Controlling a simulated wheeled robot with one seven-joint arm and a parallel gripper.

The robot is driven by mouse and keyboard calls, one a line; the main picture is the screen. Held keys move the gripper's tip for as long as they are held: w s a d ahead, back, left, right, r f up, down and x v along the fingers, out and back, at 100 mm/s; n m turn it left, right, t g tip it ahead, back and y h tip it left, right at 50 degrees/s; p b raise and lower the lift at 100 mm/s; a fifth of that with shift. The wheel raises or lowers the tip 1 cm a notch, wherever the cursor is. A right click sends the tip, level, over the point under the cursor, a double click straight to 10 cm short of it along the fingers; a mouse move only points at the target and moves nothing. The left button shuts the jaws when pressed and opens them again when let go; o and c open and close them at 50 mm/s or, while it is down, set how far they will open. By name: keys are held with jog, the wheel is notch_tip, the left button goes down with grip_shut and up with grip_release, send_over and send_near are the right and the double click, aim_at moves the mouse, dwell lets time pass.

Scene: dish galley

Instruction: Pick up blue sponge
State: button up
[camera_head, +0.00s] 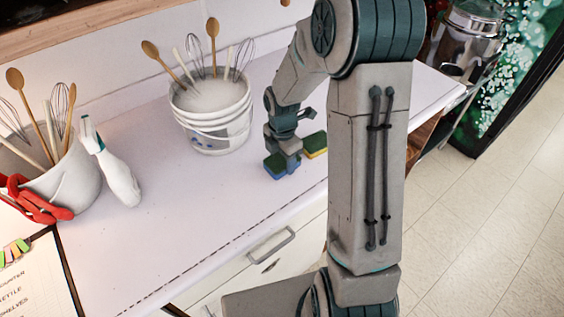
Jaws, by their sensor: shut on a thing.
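The blue sponge (278,171) is at the middle of the white counter, near its front edge, with blue sides and a green top. My gripper (288,155) points down over it and is shut on it. The fingers hide part of the sponge. I cannot tell whether the sponge still touches the counter.
A white bucket (213,125) with utensils stands to the left.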

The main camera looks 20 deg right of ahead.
jog(key=r, duration=0.2)
jog(key=shift+s+d+r+b, duration=0.15)
jog(key=shift+d+r+b, duration=0.15)
jog(key=shift+d+r, duration=0.1)
jog(key=s+d+r+b, duration=0.1)
jog(key=s+d+r, duration=0.4)
jog(key=d, duration=0.4)
jog(key=shift+d+r, duration=0.3)
jog(key=shift+r, duration=0.45)
